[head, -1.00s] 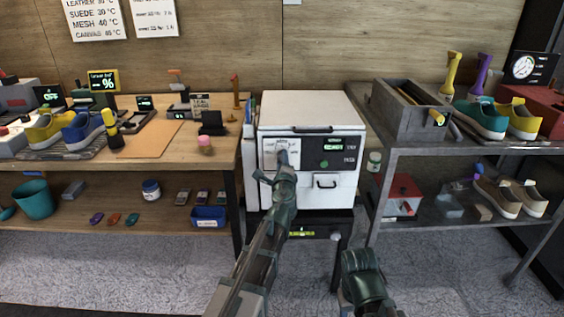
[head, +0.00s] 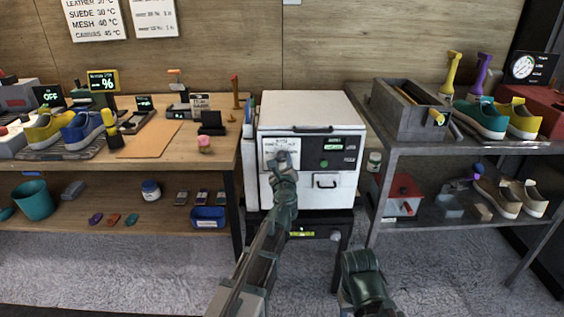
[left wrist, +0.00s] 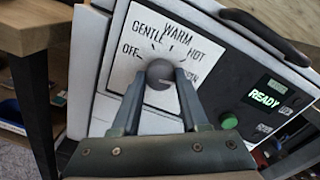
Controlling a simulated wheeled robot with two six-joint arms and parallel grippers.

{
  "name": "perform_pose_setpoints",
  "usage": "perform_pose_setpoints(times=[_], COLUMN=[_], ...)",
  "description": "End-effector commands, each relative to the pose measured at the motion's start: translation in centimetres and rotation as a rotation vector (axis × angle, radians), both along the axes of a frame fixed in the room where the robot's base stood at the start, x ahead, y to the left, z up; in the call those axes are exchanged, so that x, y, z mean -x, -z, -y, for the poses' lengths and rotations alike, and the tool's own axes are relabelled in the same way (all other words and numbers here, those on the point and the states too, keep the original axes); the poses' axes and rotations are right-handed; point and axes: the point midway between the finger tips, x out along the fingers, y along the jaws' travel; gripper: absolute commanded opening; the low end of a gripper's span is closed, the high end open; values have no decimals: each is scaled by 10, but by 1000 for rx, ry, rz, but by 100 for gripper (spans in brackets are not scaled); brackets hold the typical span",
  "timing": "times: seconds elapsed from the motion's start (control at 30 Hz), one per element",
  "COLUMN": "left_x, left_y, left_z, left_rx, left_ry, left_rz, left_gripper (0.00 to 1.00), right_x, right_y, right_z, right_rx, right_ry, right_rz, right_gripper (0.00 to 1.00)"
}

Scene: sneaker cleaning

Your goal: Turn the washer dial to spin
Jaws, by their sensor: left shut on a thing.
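The white washer (head: 310,112) stands on a dark stand between the bench and the shelf. Its dial (left wrist: 160,72) is a dark round knob on a white plate marked OFF, GENTLE, WARM, HOT and a partly hidden label at lower right. My left gripper (head: 283,160) is at the plate; in the left wrist view its two fingers are shut on the dial from below. The dial's pointer setting is hard to make out. A green READY display (left wrist: 263,97) and a green button (left wrist: 229,120) are to the right. My right arm shows low in the head view; its gripper fingers cannot be made out.
The wooden bench (head: 150,152) at left holds sneakers and small devices. The grey shelf (head: 470,150) at right holds a grey bin (head: 400,122) and more shoes. The washer's handle (left wrist: 262,36) juts out above its front panel. The carpet in front is clear.

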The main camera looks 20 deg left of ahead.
Motion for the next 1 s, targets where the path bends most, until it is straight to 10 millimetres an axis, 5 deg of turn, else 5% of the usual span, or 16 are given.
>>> perform_pose_setpoints(times=[0.57,0.6,0.7,0.77,1.0], left_x=[2,2,2,2,1], left_y=[1,1,1,1,0], left_z=[1,1,1,1,0], left_rx=[-25,-25,-25,-25,-25], left_ry=[1,0,0,0,0], left_rz=[-7,-8,-8,-8,-8], left_gripper=[0,49,67,74,74], right_x=[0,0,0,0,0], right_y=[1,1,1,1,0], right_z=[0,0,0,0,0], right_rx=[0,0,0,0,0], right_ry=[0,0,0,0,0], right_rz=[0,0,0,0,0], right_gripper=[50,50,50,50,50])
